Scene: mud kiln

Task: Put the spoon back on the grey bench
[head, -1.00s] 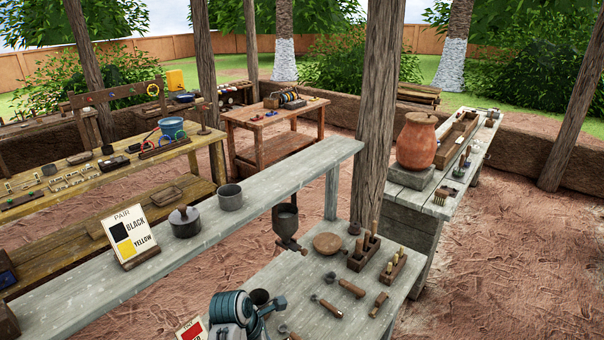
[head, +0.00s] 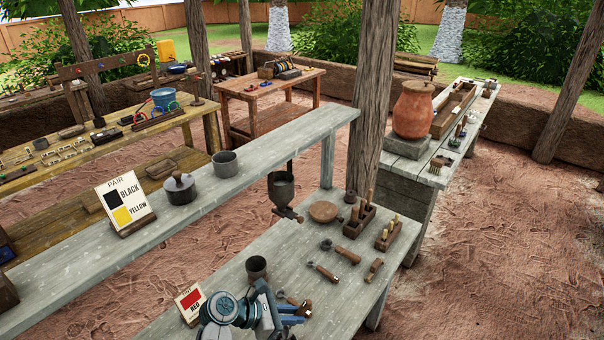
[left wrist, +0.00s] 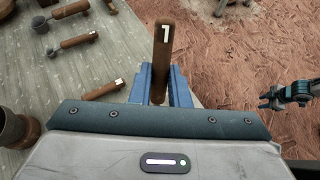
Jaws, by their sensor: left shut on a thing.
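My left gripper (head: 284,316) is low at the near part of the grey bench (head: 225,280). In the left wrist view the left gripper (left wrist: 160,88) is shut on a brown wooden handle marked 1 (left wrist: 161,55), apparently the spoon's. The handle sticks out past the fingers; no bowl shows, and I cannot make the held piece out in the head view. In the wrist view it overlaps the bench edge and red ground. My right gripper (left wrist: 285,95) shows small at the right of the wrist view, over the ground; its opening is unclear.
Several wooden-handled tools (head: 322,272) lie on the bench near my left gripper. A dark cup (head: 257,268) and a red-marked card (head: 189,303) stand to its left. Wooden holders (head: 358,221) and a round wooden piece (head: 323,211) are farther back. A raised grey shelf (head: 230,190) runs behind.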

